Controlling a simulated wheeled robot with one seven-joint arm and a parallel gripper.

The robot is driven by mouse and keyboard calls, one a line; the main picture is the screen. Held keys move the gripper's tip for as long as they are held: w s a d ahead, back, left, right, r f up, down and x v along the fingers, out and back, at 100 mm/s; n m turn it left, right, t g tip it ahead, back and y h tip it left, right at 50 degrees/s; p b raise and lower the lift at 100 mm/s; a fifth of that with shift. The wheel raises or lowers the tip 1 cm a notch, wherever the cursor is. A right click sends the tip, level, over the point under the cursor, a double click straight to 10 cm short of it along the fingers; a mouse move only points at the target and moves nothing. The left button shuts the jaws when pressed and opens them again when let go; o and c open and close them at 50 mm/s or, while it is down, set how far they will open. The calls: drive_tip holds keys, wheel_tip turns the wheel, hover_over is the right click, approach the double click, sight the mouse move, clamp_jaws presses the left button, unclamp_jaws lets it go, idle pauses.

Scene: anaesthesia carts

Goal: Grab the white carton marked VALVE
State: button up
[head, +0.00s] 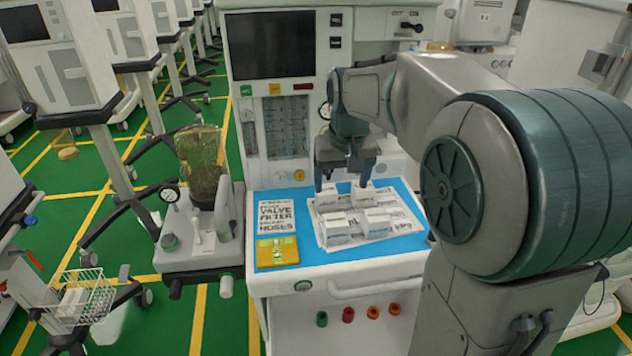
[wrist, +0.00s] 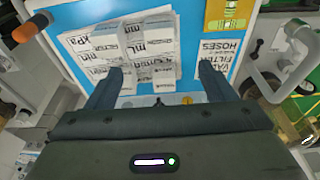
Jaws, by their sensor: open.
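Several small white cartons stand on printed sheets on the cart's blue top. One is at front left (head: 335,230), one at front right (head: 377,224), and others are at the back, partly behind my fingers. Their lettering is too small or blurred for me to tell which one is marked VALVE. My gripper (head: 344,188) is open and points down over the back cartons. In the wrist view, its fingertips (wrist: 163,72) are apart, with a white carton (wrist: 158,72) showing between them. I cannot tell whether either finger touches a carton.
A white sign (head: 277,224) reading VALVE FILTER HOSES lies left on the blue surface (head: 408,249), behind a yellow card (head: 277,251). The cart's screen and panel rise close behind my gripper. A canister (head: 200,165) stands left of the cart.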

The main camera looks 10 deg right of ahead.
approach(326, 189)
drive_tip(key=r, duration=0.2)
drive_tip(key=shift+g, duration=0.3)
drive_tip(key=f, duration=0.2)
drive_tip(key=w+f, duration=0.1)
drive_tip(key=f, duration=0.5)
drive_tip(key=shift+w+a+f, duration=0.15)
drive_tip(key=shift+w+f, duration=0.1)
drive_tip(key=shift+w+d+f, duration=0.1)
drive_tip(key=shift+w+f, duration=0.1)
drive_tip(key=shift+f, duration=1.15)
drive_tip(key=shift+w+d+f, duration=0.1)
drive_tip(key=shift+w+f, duration=0.1)
drive_tip(key=shift+f, duration=1.15)
drive_tip(key=shift+c, duration=0.3)
drive_tip(key=c, duration=1)
